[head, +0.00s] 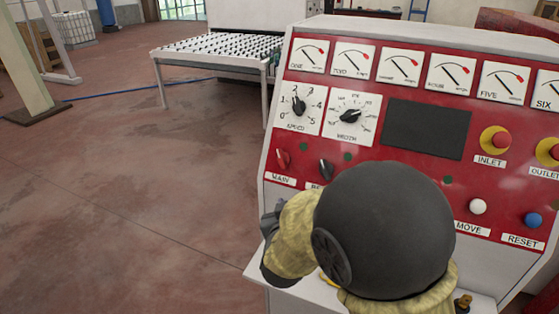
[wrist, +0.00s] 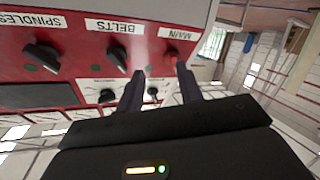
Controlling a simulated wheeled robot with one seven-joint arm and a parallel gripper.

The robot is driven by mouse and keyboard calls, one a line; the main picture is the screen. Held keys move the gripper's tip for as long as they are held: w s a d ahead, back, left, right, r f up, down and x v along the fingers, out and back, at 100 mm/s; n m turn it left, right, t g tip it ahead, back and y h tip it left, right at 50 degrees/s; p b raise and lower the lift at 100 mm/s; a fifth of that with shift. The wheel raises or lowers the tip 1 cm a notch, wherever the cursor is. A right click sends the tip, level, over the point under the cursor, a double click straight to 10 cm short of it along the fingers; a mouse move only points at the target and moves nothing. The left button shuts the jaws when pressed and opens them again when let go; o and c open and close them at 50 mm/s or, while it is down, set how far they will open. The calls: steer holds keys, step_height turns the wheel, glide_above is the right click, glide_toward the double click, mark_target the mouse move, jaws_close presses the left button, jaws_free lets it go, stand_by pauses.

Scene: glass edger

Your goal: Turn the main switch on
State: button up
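The main switch (head: 283,159) is a red rotary knob above the MAIN label at the lower left of the red control panel (head: 365,140). In the head view its handle looks tilted slightly left of upright. The wrist view is upside down and shows the red main switch (wrist: 171,58) beside the tip of the right-hand finger. My gripper (wrist: 160,70) is open, with a clear gap between its two dark fingers and nothing held. I cannot tell whether a finger touches the knob. In the head view my arm hides most of the gripper.
The black BELTS knob (head: 326,168) sits just right of the main switch; the SPINDLES knob (wrist: 42,55) is farther along. Speed (head: 299,106) and width (head: 349,117) dials are above. A pale ledge (head: 262,268) juts out below the panel. Open floor lies left.

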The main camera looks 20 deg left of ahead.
steer(key=s+a, duration=0.1)
steer(key=s+a+r+t, duration=0.1)
steer(key=a, duration=0.1)
steer(key=s+a+r+t, duration=0.1)
steer(key=shift+a+r+n, duration=0.1)
steer(key=shift+a+n, duration=0.1)
steer(key=shift+n, duration=0.2)
steer(key=p, duration=0.7)
glide_toward(280, 158)
steer(key=x, duration=0.9)
steer(key=shift+w+a, duration=0.1)
steer(key=shift+w, duration=0.05)
steer(key=c, duration=0.6)
